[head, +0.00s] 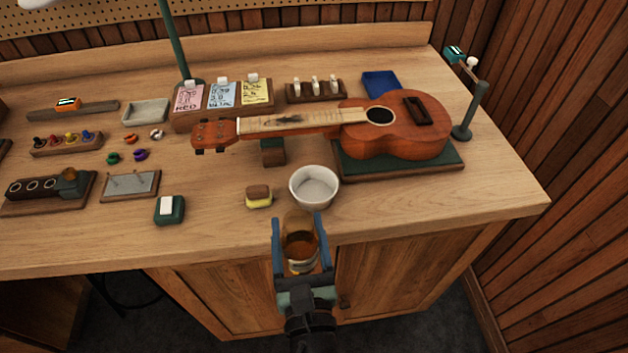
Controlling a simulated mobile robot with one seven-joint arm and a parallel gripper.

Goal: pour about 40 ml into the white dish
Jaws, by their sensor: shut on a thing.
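The white dish (314,199) stands upright on the bench near its front edge; no liquid can be made out in it. My gripper (301,228) is shut on an amber container (301,250) with brown contents, a blue finger on each side of it. The container is in front of the dish, in the lower middle of the head view, and its far end appears close to the dish's near rim. I cannot tell its exact tilt or its height above the bench. No stream of liquid is visible.
A yellow and brown sponge (259,197) lies just left of the dish. A ukulele (390,130) rests behind it on a green mat (440,166) and a neck support (272,152). A green block (169,210) sits further left. The bench right of the dish is clear.

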